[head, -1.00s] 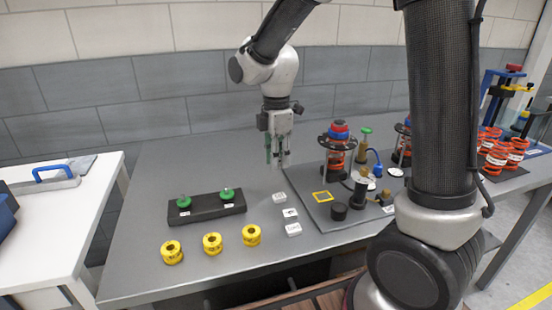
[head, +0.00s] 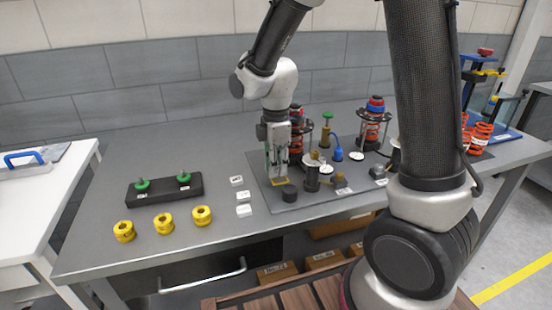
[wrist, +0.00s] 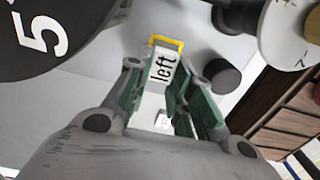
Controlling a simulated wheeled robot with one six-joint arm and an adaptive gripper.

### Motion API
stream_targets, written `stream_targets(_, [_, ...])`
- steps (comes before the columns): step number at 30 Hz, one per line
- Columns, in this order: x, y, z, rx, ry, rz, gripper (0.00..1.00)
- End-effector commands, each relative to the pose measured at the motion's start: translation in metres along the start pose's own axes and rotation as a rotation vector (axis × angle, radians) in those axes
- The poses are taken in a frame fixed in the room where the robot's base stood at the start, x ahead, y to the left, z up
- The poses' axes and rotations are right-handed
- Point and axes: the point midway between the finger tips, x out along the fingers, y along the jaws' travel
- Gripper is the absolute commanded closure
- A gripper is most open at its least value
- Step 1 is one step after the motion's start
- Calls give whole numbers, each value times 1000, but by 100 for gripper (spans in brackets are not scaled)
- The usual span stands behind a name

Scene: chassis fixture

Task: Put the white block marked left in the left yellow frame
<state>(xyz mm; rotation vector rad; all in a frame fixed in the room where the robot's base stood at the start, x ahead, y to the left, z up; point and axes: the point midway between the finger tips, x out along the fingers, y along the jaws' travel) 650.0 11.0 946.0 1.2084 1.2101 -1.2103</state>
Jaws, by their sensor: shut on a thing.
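The white block marked left (wrist: 163,66) is between the green-padded fingers of my gripper (wrist: 160,82), which is shut on it. The yellow frame (wrist: 167,40) shows just beyond the block, partly hidden by it. In the head view my gripper (head: 279,172) points down right over the yellow frame (head: 279,182) on the grey plate. I cannot make out the held block there. I cannot tell whether the block is touching the plate or a little above it.
A black cylinder (head: 289,194) stands close to the frame, with a dark post (head: 312,178) beyond. Three white blocks (head: 243,196) lie on the table left of the plate. Several yellow rings (head: 163,223) and a black holder (head: 164,189) stand further left.

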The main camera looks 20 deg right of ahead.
Motion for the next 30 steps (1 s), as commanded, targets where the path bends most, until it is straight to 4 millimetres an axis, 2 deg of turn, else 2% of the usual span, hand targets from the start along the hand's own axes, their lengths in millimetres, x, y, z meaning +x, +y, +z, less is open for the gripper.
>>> stream_targets(20, [3, 0, 0, 0, 0, 1, 94])
stream_targets(30, [18, 0, 0, 0, 0, -1, 94])
